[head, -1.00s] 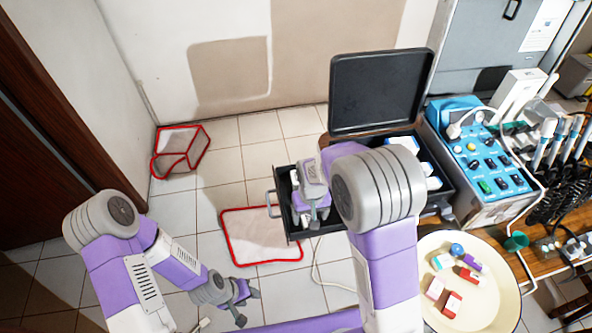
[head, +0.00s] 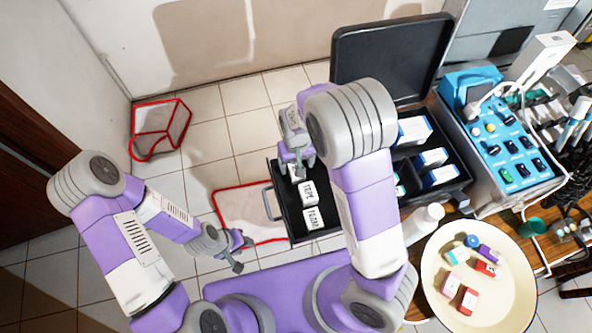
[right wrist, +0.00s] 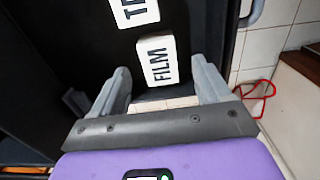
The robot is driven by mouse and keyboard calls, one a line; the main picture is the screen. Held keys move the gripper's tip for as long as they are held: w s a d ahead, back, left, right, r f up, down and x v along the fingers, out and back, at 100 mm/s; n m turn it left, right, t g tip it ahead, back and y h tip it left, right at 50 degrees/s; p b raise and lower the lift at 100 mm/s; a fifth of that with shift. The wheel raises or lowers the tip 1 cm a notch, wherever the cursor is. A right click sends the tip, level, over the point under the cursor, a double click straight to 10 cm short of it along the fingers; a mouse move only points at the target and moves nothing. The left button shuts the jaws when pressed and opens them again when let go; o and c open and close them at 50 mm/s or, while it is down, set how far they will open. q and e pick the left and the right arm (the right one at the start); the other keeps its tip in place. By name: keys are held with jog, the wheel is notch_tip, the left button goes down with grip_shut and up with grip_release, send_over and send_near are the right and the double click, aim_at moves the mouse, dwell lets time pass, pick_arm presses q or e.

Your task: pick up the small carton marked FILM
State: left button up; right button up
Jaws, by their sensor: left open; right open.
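The small white carton marked FILM (right wrist: 157,60) lies in the black drawer, between and just ahead of the spread fingers of my right gripper (right wrist: 160,88) in the right wrist view. No contact with the carton shows. In the head view my right gripper (head: 297,158) is over the far end of the open drawer (head: 275,190), with a white carton (head: 297,173) partly hidden beneath it. A second carton, lettered TE and cut off (right wrist: 133,10), lies beside the FILM one. My left gripper (head: 242,256) is open and empty, low to the left of the drawer.
Another white carton (head: 313,218) lies at the drawer's near end. The raised black lid (head: 388,55) stands behind. A round cream basin (head: 440,295) with several small items stands at right, near a blue control unit (head: 500,145). Red-edged items lie on the tiled floor.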

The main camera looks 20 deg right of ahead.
notch_tip(320, 180, down, 4)
jog(key=shift+w+f+b, duration=0.15)
jog(key=shift+b, duration=0.6)
jog(key=shift+c, duration=0.2)
jog(key=c, duration=1)
jog(key=shift+r, duration=0.2)
